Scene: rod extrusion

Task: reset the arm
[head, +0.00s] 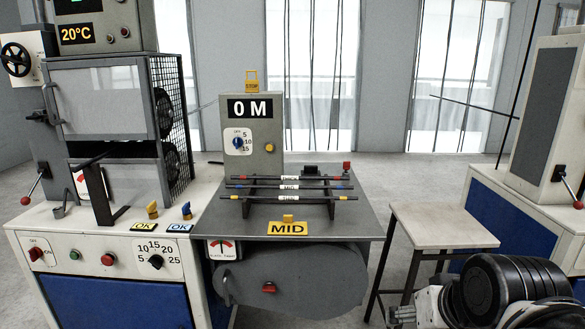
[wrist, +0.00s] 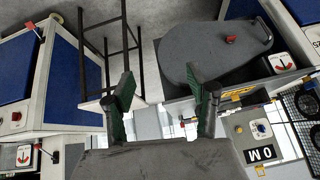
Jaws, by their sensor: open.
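My gripper (wrist: 167,95) shows in the wrist view with its two dark green fingers spread apart. Nothing is between the fingers, and they touch nothing that I can see. The wrist view is turned upside down. In the head view my arm shows at the bottom right, in front of the small table (head: 440,226); the gripper's fingers cannot be made out there. Several dark rods (head: 290,187) with coloured ends lie across a rack on the grey middle bench (head: 345,225), away from my arm.
A machine with a mesh cage and knobs (head: 110,258) stands at the left. A control box reading "0 M" (head: 252,130) stands behind the rods. A yellow MID sign (head: 288,228) is at the bench front. A blue and white machine (head: 508,215) stands at the right. The small table's top is clear.

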